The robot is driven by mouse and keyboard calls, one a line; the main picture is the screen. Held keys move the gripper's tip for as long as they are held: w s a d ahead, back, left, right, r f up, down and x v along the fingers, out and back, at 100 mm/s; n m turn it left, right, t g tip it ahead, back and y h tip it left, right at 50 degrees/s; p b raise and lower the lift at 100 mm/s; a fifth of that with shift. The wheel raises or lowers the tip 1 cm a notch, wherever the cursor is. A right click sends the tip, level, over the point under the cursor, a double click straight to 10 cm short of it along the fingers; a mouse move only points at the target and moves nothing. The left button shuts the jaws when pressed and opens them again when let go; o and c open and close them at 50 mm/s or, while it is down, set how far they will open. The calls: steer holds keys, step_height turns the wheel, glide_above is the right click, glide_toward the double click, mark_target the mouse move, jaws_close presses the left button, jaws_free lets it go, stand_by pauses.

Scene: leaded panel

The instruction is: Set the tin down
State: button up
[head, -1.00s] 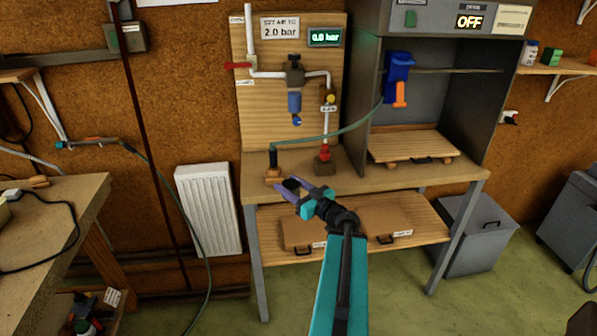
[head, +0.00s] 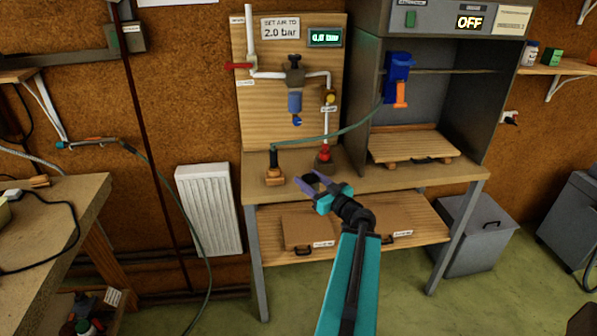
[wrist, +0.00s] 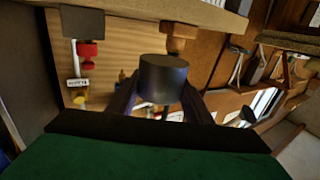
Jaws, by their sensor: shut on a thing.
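The tin is a small dark cylinder. It sits between my fingers in the middle of the wrist view (wrist: 163,78), and only a small dark part of it (head: 311,181) shows in the head view. My gripper (head: 312,187), with purple fingers, is shut on the tin. In the head view it overlaps the front part of the wooden bench top (head: 420,178). I cannot tell whether the tin touches the bench.
A wooden block with a dark hose end (head: 275,168) stands left of my gripper. A red-knobbed fitting (head: 324,155) stands behind it. A grey booth (head: 465,105) with a wooden board (head: 412,147) is at right. Bare bench lies right of my gripper.

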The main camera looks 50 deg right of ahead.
steer(key=shift+w+d+f+b, duration=0.15)
steer(key=shift+w+d+b, duration=0.25)
steer(key=shift+b, duration=1.45)
steer(key=shift+w+d+f+b, duration=0.15)
steer(key=shift+w+b, duration=0.4)
steer(key=shift+b, duration=1.25)
steer(key=w+d, duration=0.2)
steer(key=w, duration=0.1)
steer(key=w+d+p, duration=0.1)
steer(key=w+d, duration=0.2)
steer(key=w, duration=0.1)
steer(key=w+d+f, duration=0.1)
steer(key=w+d, duration=0.1)
steer(key=w, duration=0.2)
steer(key=shift+w+d+p, duration=0.1)
steer(key=shift+d+p, duration=0.05)
steer(key=shift+p, duration=0.25)
steer(key=shift+f, duration=1.7)
steer(key=shift+f, duration=0.1)
steer(key=o, duration=1.1)
steer(key=shift+c, duration=0.2)
steer(key=shift+a, duration=0.2)
